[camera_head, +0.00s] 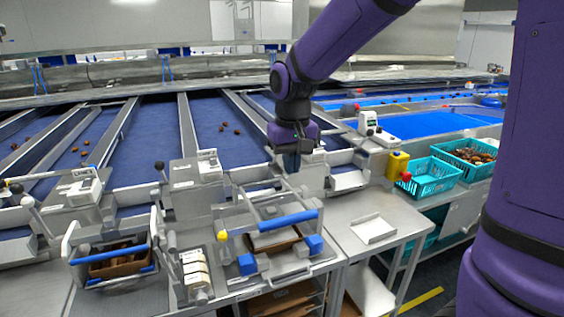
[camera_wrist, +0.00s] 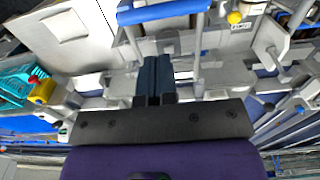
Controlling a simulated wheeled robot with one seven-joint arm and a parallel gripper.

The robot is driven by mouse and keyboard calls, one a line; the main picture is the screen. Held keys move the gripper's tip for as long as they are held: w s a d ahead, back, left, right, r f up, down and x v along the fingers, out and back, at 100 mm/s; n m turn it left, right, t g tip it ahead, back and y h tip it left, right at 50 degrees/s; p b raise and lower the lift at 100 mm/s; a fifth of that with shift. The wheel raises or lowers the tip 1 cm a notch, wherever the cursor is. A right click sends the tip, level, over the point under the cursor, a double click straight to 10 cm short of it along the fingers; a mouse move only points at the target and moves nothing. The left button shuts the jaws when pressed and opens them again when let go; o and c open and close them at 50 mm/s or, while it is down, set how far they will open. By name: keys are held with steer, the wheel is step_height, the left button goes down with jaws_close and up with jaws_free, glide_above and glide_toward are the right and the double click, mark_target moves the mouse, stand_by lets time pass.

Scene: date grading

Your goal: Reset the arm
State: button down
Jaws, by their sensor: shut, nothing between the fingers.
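My purple arm reaches in from the upper right in the head view. My gripper (camera_head: 291,162) points down above the metal bench, behind the blue-handled packing station (camera_head: 285,222). In the wrist view my gripper (camera_wrist: 155,62) shows its two dark fingers together, with nothing between them. A light metal surface and the station's blue handle (camera_wrist: 163,12) lie beyond the fingertips. Whether the fingertips touch anything is hard to tell.
Blue conveyor lanes (camera_head: 160,130) with a few dates run behind the bench. A side table (camera_head: 345,235) bears a white tray (camera_head: 373,229). A second blue-handled station (camera_head: 108,256) is at left.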

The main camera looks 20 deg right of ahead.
steer(key=s+d+r+t, duration=0.1)
steer(key=s+d+r, duration=0.1)
steer(key=s, duration=0.5)
steer(key=s+d+r+t, duration=0.2)
steer(key=s+r, duration=0.2)
steer(key=s, duration=0.3)
steer(key=s+d+r+t, duration=0.2)
steer(key=s, duration=0.5)
steer(key=shift+s+d+r, duration=0.3)
steer(key=shift+d+r, duration=0.05)
steer(key=shift+r, duration=0.05)
